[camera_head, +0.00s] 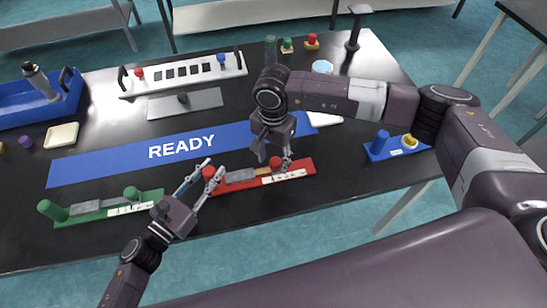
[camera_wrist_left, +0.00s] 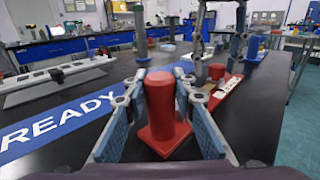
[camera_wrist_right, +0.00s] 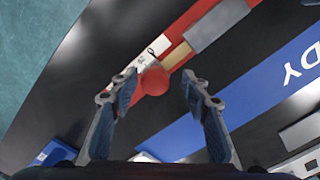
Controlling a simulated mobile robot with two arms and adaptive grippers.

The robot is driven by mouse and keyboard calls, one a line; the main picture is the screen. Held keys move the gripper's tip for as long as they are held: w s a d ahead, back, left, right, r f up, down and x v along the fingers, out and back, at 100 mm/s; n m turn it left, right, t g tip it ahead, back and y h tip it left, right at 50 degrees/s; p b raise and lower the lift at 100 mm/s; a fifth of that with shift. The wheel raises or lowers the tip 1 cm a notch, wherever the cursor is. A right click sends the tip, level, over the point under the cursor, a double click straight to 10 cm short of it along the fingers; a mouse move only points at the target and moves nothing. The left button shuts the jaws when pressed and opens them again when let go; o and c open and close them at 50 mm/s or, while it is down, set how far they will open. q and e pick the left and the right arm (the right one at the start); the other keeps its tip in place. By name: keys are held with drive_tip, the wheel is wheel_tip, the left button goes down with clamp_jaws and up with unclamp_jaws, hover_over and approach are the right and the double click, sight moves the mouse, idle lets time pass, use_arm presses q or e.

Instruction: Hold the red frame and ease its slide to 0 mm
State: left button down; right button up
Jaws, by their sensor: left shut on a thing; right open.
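The red frame (camera_head: 237,188) lies on the black table, with a red post (camera_head: 208,173) at its left end, a grey block, a white scale strip (camera_head: 284,176) and a round red knob (camera_head: 275,162) on the slide. My left gripper (camera_head: 197,178) is shut on the red post; in the left wrist view, its fingers (camera_wrist_left: 160,84) flank the post (camera_wrist_left: 160,98). My right gripper (camera_head: 274,158) is open above the knob. In the right wrist view, the knob (camera_wrist_right: 152,80) shows between the open fingers (camera_wrist_right: 159,82), nearer the left one. The scale reading is too small to tell.
A green frame (camera_head: 90,215) with a similar slide lies to the left. A blue READY strip (camera_head: 110,162) runs behind the red frame. A blue holder (camera_head: 377,155) with a yellow ring stands to the right. Bare black table lies in front.

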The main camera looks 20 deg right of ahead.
sight(273, 161)
use_arm(q)
drive_tip(key=shift+w, duration=0.1)
use_arm(e)
wheel_tip(273, 161, up, 12)
idle(0.5)
use_arm(q)
drive_tip(key=c, duration=1.5)
unclamp_jaws()
drive_tip(key=shift+a, duration=0.1)
